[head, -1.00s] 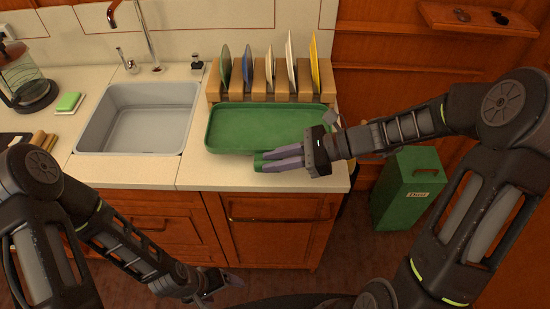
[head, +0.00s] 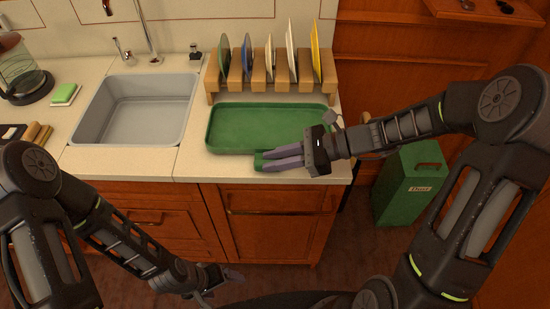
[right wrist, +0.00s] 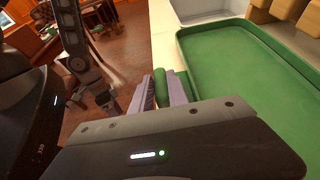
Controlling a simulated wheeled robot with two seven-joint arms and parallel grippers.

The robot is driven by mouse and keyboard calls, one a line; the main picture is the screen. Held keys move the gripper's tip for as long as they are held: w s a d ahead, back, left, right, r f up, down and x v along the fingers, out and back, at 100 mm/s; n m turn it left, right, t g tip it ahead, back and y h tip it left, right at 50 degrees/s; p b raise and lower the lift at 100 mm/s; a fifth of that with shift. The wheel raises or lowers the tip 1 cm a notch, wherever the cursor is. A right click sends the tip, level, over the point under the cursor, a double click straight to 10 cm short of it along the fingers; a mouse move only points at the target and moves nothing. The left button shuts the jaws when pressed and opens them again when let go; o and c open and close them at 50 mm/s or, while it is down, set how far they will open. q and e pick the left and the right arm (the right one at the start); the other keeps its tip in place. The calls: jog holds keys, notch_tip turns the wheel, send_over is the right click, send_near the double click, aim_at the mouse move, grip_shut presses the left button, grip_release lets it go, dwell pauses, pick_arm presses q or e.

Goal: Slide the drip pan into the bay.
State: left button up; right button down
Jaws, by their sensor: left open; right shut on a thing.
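The drip pan (head: 268,128) is a shallow green tray on the counter in front of the wooden plate rack (head: 270,87). It also fills the right side of the right wrist view (right wrist: 240,80). My right gripper (head: 268,161) is shut on the green handle at the pan's front edge, which shows between the fingers in the right wrist view (right wrist: 162,86). The bay seems to be the low space under the rack, whose inside I cannot see. A narrow strip of counter shows between pan and rack. My left gripper (head: 228,277) is open and empty, low before the cabinets.
The sink (head: 135,108) lies left of the pan. Several plates stand in the rack. A green bin (head: 410,185) stands on the floor to the right of the counter. The counter's front edge (head: 265,177) runs just before my right gripper.

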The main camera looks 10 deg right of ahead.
jog(key=shift+f+b, duration=0.35)
jog(key=shift+f, duration=0.1)
dwell(0.4)
jog(key=c, duration=1.2)
grip_release()
jog(key=v, duration=0.7)
jog(key=shift+s+d+r+b, duration=0.1)
jog(key=shift+d+r+b, duration=0.05)
jog(key=shift+d+b, duration=0.25)
